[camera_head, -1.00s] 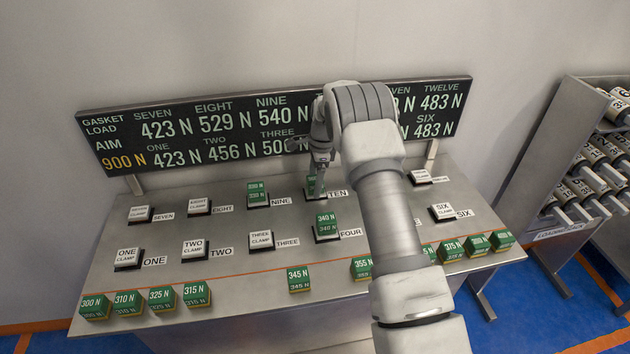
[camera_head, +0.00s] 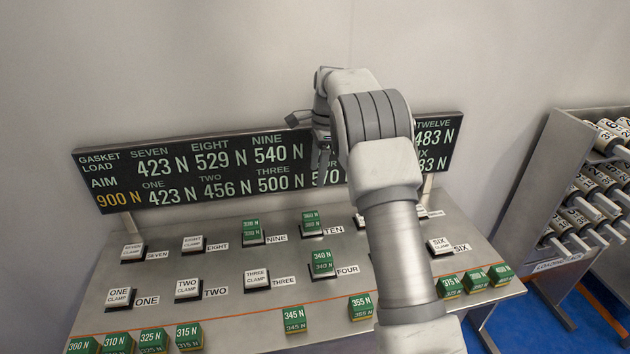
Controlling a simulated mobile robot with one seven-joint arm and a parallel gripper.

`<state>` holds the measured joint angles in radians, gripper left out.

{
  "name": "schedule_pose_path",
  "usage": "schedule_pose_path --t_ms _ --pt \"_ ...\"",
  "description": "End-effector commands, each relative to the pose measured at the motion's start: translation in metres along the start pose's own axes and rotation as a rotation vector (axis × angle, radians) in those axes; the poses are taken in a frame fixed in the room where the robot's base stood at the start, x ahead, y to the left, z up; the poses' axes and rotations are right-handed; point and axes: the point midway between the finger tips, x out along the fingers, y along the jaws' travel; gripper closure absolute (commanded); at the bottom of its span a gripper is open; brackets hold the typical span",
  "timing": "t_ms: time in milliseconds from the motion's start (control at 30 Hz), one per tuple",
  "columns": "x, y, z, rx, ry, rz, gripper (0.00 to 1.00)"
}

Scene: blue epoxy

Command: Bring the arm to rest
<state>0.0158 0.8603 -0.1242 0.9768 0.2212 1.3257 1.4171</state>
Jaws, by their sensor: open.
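My gripper (camera_head: 320,158) is raised in front of the display board, above the sloped metal bench. It is open and nothing shows between its fingers, though they are small and partly against the board. My arm reaches up from the lower right and hides part of the board and some clamps. Below my gripper and apart from it, a green block (camera_head: 311,221) sits at clamp TEN. Other green blocks sit at clamp NINE (camera_head: 251,231) and clamp FOUR (camera_head: 322,264).
The display board (camera_head: 220,170) stands along the bench's back (camera_head: 225,285). Clamps ONE (camera_head: 119,298), TWO (camera_head: 188,289) and THREE (camera_head: 256,280) hold no green block. Several green blocks line the front edge, including 345 N (camera_head: 294,320). A loading rack (camera_head: 545,190) stands at right.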

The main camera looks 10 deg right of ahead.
Motion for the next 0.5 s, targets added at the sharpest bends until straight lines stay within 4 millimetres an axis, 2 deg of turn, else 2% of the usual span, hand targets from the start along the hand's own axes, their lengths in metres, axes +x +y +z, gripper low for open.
schedule_pose_path --t_ms 167,267,500 --pt "-0.018 0.006 0.001 -0.031 0.001 -0.012 0.16" --pt "-0.039 0.017 0.004 -0.09 0.005 -0.035 0.16" --pt "-0.096 0.061 0.013 -0.296 0.027 -0.1 0.16"
